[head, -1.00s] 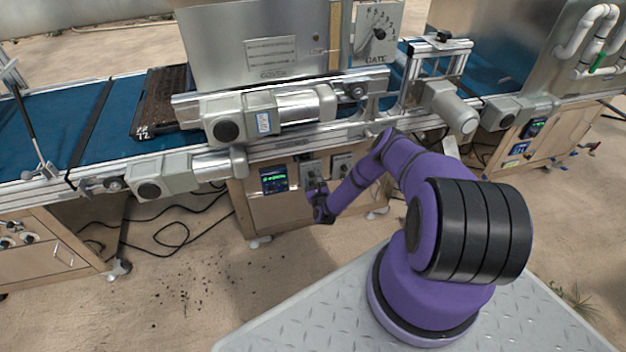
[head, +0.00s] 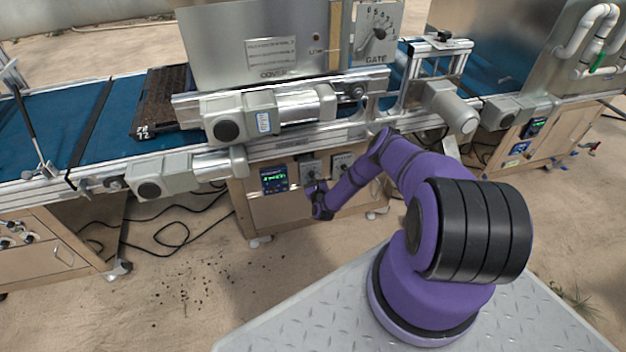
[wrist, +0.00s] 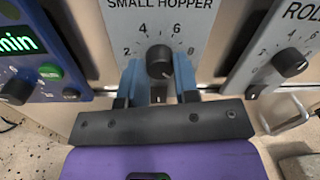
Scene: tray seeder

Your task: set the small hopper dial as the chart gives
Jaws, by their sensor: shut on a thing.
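The small hopper dial (wrist: 160,62) is a black round knob on a grey plate (wrist: 190,16) labelled SMALL HOPPER, with 2, 4, 6 and 8 printed around it. My gripper (wrist: 160,72) has its blue fingers on either side of the knob, shut on it. Which number the knob's mark points to cannot be told. In the head view my gripper (head: 318,190) is at the front panel under the conveyor, and it largely hides the dial. No readable chart shows; a pale plate on the hopper (head: 271,52) has lines too small to read.
A second dial (wrist: 290,62), labelled ROL..., is at the right. A blue controller (wrist: 45,60) with green digits is at the left, close to my gripper. The GATE dial (head: 379,33) is higher up. Motors (head: 240,120) overhang the panel.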

